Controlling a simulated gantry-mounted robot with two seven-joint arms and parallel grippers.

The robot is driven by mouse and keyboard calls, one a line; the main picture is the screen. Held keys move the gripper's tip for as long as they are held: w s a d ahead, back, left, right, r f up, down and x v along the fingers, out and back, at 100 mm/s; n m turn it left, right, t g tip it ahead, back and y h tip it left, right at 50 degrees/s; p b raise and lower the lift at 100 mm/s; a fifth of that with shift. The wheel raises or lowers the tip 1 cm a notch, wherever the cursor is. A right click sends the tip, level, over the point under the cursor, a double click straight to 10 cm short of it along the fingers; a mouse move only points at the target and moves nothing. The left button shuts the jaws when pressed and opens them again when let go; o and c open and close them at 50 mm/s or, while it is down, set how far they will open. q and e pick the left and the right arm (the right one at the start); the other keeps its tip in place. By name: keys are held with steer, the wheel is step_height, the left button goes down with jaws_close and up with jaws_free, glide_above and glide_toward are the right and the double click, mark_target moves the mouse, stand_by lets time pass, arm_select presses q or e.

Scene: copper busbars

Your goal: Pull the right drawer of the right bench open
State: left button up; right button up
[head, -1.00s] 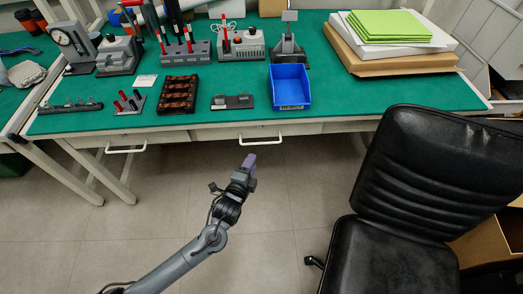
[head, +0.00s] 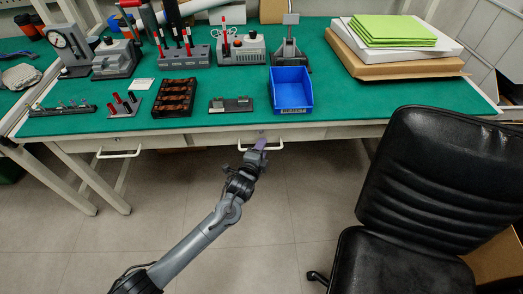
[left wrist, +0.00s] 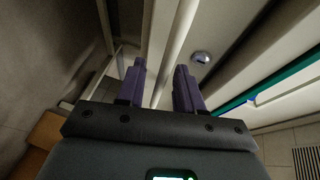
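The right drawer (head: 218,139) of the green-topped bench looks closed, with its white bar handle (head: 277,147) on the front. My left gripper (head: 260,144) is at this handle, its purple fingers partly covering the handle in the head view. In the left wrist view my left gripper (left wrist: 158,76) is open, its two fingers apart. The white handle bar (left wrist: 175,45) runs between the fingers in the picture, with gaps showing beside it. Whether it touches a finger I cannot tell. A round lock (left wrist: 201,57) shows on the drawer front. My right gripper is not in view.
A black office chair (head: 430,190) stands to the right of my left arm. The left drawer's handle (head: 118,154) is farther left. A blue bin (head: 291,90) and a dark tray (head: 174,97) sit on the bench top (head: 350,100).

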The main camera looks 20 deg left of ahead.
arm_select(q)
steer(key=shift+c, duration=0.5)
jaws_close()
